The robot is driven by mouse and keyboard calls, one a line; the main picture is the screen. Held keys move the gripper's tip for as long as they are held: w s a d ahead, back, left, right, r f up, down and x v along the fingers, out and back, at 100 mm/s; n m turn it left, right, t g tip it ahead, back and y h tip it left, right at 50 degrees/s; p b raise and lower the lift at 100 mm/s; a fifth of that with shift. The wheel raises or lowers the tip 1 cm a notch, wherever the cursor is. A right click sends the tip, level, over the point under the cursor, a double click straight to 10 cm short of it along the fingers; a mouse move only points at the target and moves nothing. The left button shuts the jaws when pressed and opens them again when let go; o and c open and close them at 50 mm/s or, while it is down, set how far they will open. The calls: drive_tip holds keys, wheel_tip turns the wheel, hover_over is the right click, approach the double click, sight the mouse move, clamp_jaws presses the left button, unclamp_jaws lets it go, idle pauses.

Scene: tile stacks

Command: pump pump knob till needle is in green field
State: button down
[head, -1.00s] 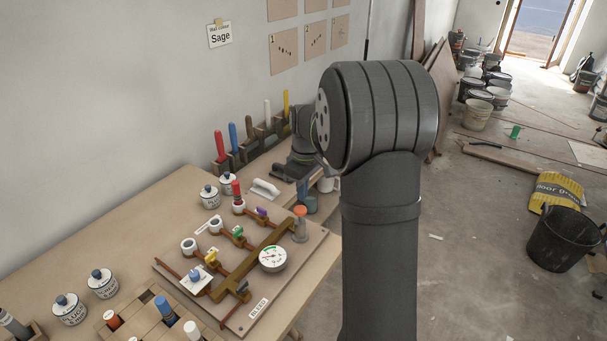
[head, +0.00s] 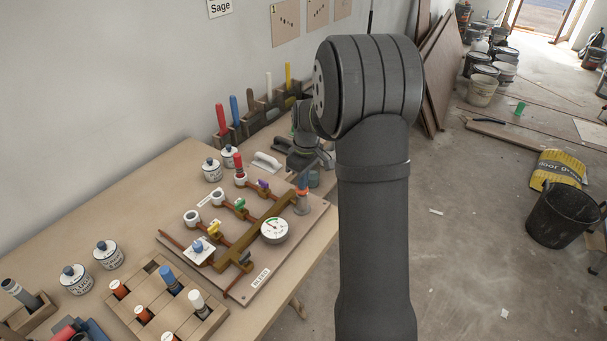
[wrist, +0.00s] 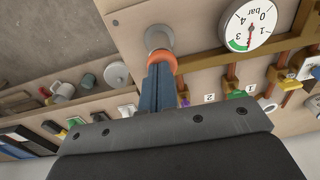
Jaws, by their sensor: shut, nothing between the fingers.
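The pump (head: 302,206) is a grey cylinder at the board's right corner with an orange knob, which shows as an orange ring in the wrist view (wrist: 160,57). My gripper (wrist: 161,68) has its blue fingers together and empty. Their tips are at the knob's top, covering part of it; I cannot tell whether they press on it. The white gauge (head: 274,231) beside the pump also shows in the wrist view (wrist: 252,25). It has a green field near 3 and a red needle. The needle's exact reading is too small to tell.
The board (head: 254,277) carries brown pipes and coloured valves close to the pump. A wooden rack (head: 196,320) with coloured cylinders, several labelled cans (head: 108,254) and upright handled tools (head: 236,108) stand on the bench.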

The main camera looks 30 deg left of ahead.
drive_tip(key=shift+f, duration=0.1)
wheel_tip(320, 180, up, 14)
drive_tip(key=shift+w+d, duration=0.3)
idle(0.3)
idle(0.4)
drive_tip(key=w+d+r+m+t+y, duration=0.1)
drive_tip(key=w+d+r+m, duration=0.25)
drive_tip(key=d, duration=0.85)
drive_tip(key=w+d+r+m+t, duration=0.2)
drive_tip(key=w+d+m, duration=0.2)
drive_tip(key=d, duration=0.8)
drive_tip(key=s+d+r+m+t+h, duration=0.1)
drive_tip(key=s+d+m, duration=0.3)
drive_tip(key=d, duration=0.6)
drive_tip(key=s+d+r+m+t+h, duration=0.1)
drive_tip(key=s+d+m, duration=0.2)
drive_tip(key=d, duration=0.6)
drive_tip(key=s+d+r+m+t+h, duration=0.15)
drive_tip(key=s+d+m, duration=0.25)
drive_tip(key=d, duration=0.6)
drive_tip(key=s+a+f+m, duration=0.2)
drive_tip(key=s+a+f, duration=0.1)
drive_tip(key=s+f, duration=0.4)
drive_tip(key=s+a+f+m+g, duration=0.1)
drive_tip(key=s+a+f, duration=0.3)
drive_tip(key=s, duration=0.9)
wheel_tip(320, 180, down, 4)
drive_tip(key=shift+s+r+m, duration=0.2)
drive_tip(key=shift+m, duration=0.45)
